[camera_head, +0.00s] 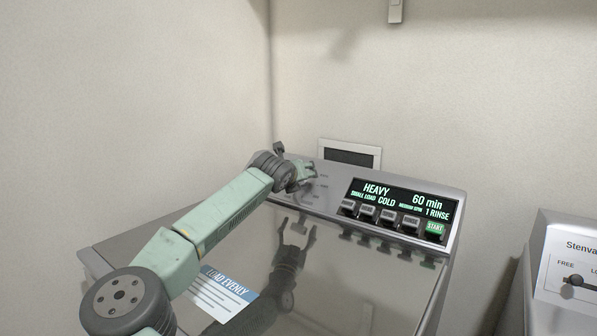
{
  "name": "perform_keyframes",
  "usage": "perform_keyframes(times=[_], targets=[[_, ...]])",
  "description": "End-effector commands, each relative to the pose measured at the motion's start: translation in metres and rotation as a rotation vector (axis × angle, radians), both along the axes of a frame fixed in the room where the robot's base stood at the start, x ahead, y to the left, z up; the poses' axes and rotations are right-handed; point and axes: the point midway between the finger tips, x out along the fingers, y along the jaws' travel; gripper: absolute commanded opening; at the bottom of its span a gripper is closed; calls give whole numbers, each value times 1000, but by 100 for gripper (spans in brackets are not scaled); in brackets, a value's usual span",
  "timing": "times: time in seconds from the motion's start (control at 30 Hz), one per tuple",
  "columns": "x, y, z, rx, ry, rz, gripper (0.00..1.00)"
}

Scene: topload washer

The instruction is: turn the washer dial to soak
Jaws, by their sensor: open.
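The washer (415,255) is a silver top-loader with a raised sloping control panel (455,205) at its back. The panel's lit display (403,200) reads HEAVY, SMALL LOAD, COLD, 60 min, a small spin line and 1 RINSE. My gripper (298,160) is open at the left part of the panel. The dial cannot be made out; my gripper and wrist cover that part of the panel. Faint small marks show just right of the gripper, too small to read. I cannot tell whether the fingers touch anything.
Several grey buttons (388,219) and a green START button (434,229) sit below the display. The glossy lid is closed, with a LOAD EVENLY label (222,292), and reflects my arm. A framed wall plate (350,153) is behind. A second machine (560,260) stands right.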

Motion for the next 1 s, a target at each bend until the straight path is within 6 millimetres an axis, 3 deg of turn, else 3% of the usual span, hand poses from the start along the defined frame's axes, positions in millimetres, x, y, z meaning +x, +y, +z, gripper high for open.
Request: perform_keyframes(times=[0.3, 1.0], targets=[[3, -1, -1, 0, 0, -1, 64], [2, -1, -1, 0, 0, -1, 18]])
